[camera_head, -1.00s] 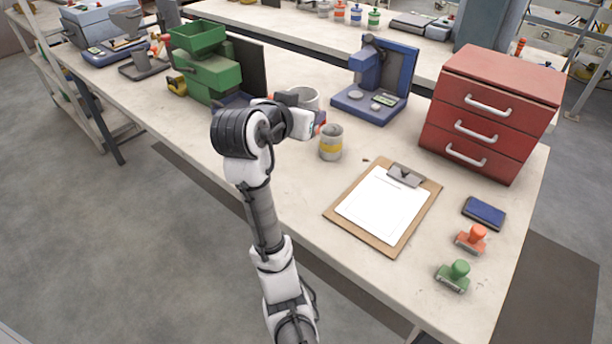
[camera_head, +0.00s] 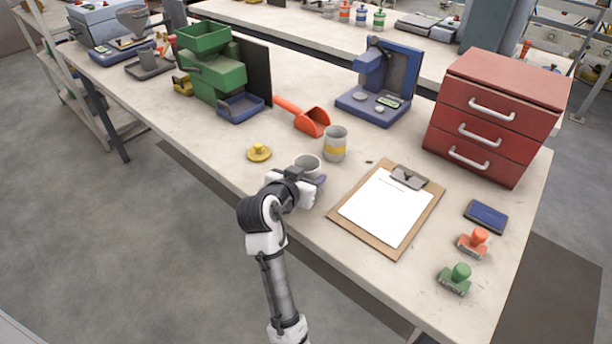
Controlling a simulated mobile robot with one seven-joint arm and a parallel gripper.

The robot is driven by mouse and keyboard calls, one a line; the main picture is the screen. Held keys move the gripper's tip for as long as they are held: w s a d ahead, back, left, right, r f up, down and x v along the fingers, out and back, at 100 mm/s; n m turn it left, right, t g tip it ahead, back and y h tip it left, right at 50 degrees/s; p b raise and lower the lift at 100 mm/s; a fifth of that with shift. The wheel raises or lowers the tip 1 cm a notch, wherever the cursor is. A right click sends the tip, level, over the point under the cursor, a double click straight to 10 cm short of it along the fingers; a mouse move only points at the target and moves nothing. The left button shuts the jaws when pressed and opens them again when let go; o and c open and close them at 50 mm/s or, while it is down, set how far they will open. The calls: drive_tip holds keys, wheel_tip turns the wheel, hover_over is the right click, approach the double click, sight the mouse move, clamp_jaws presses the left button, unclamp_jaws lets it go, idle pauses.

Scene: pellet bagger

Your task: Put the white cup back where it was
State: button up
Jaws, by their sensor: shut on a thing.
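My gripper (camera_head: 307,178) is at the front edge of the bench and shut on the white cup (camera_head: 309,161). Only the cup's rim and upper part show above the gripper; its lower part is hidden. I cannot tell whether its base touches the bench.
A yellow knobbed lid (camera_head: 259,153) lies to the left. Behind are an orange scoop (camera_head: 310,122), a green machine with a blue tray (camera_head: 240,108) and a blue device (camera_head: 385,80). A clipboard (camera_head: 426,197) lies right, before the red drawers (camera_head: 492,115).

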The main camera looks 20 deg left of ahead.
drive_tip(key=shift+f, duration=0.2)
drive_tip(key=shift+f, duration=0.15)
drive_tip(key=o, duration=1)
